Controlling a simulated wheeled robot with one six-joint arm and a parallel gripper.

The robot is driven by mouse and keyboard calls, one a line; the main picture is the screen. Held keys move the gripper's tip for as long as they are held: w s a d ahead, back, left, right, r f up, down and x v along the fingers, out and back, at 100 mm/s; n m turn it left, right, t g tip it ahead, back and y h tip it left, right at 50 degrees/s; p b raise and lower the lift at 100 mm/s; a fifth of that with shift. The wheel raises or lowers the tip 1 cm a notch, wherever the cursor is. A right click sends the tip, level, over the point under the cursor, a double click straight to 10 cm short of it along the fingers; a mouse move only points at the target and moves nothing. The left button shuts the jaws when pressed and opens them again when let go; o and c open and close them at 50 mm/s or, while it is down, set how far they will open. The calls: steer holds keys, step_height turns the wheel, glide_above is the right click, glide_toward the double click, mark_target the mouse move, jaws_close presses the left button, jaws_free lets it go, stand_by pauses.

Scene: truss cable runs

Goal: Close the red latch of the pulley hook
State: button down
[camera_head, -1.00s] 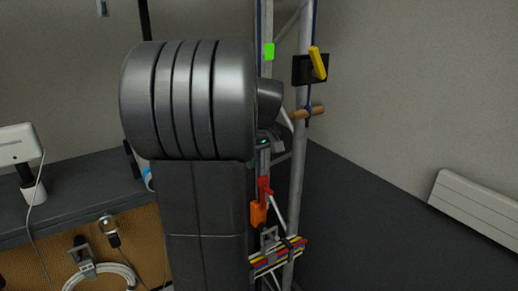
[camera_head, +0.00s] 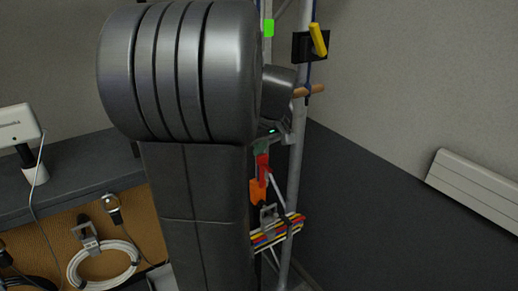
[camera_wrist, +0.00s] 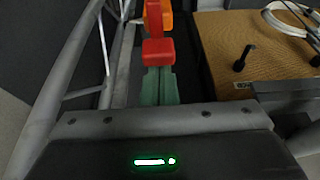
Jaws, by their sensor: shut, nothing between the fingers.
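The red latch (camera_head: 262,167) sits on the orange pulley hook (camera_head: 257,191), which hangs beside the grey truss. In the wrist view the red latch (camera_wrist: 158,52) lies straight ahead of the green fingertips, with part of the orange hook (camera_wrist: 166,18) beyond it. My gripper (camera_head: 261,147) is just above the latch in the head view. In the wrist view my gripper (camera_wrist: 158,86) is shut, with its fingers together and nothing between them. The fingertips are at or very near the latch; I cannot tell if they touch. My arm hides part of the hook's surroundings in the head view.
A truss pole (camera_head: 297,165) stands right beside the hook. A bundle of coloured cables (camera_head: 277,232) crosses the truss below it. A wooden peg (camera_head: 310,90) and a yellow lever (camera_head: 318,40) are higher up. A brown board with a white cable coil (camera_head: 103,263) is at left.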

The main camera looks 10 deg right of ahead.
mark_target(272, 171)
steer(key=shift+s+d+f+t+y+b, duration=0.2)
steer(key=shift+s+t+b, duration=0.4)
steer(key=shift+b, duration=0.6)
steer(key=shift+s+d+f+t+y+b, duration=0.25)
steer(key=shift+s+t+b, duration=0.3)
steer(key=shift+b, duration=0.65)
steer(key=shift+s+d+f+t+y+b, duration=0.15)
steer(key=shift+s+d+t+b, duration=0.25)
steer(key=shift+s+b, duration=0.55)
steer(key=t+b, duration=0.1)
steer(key=b, duration=0.1)
steer(key=s+b, duration=0.1)
steer(key=b, duration=0.2)
steer(key=shift+s+d+f+t, duration=0.2)
steer(key=shift+d+f+t, duration=0.05)
steer(key=shift+f+t, duration=0.1)
steer(key=s+t+b, duration=0.1)
steer(key=b, duration=0.1)
steer(key=f+y+b, duration=0.1)
steer(key=b, duration=0.1)
steer(key=shift+s+d+t+b, duration=0.3)
steer(key=shift+s+t+b, duration=0.05)
steer(key=shift+t+b, duration=0.05)
steer(key=s+d+f+t+y+b, duration=0.2)
steer(key=s+f+t+b, duration=0.4)
steer(key=b, duration=1.8)
steer(key=shift+f, duration=1.8)
